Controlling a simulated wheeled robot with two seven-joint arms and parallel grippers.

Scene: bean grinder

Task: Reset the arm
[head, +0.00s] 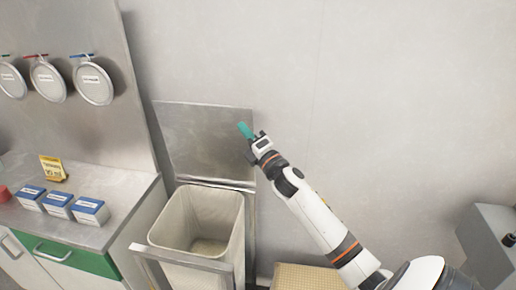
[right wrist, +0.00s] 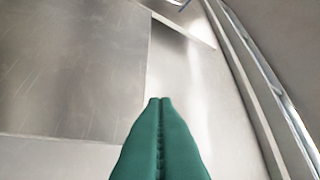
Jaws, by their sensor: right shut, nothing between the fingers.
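My right gripper (head: 244,130) is raised in front of the grey wall, beside the upright metal lid (head: 205,140) of a bin. Its teal fingers are pressed together with nothing between them; they also show in the right wrist view (right wrist: 160,102). The white right arm (head: 325,228) comes in from the lower right, stretched up and to the left. My left gripper does not show in either view.
An open bin (head: 240,215) stands below the lid and looks empty. A steel counter (head: 125,200) at left holds blue-and-white boxes (head: 58,205) and a yellow sign (head: 52,168). Round canisters (head: 93,84) hang above. A grey cabinet (head: 485,245) stands at right. The wall area right of the arm is clear.

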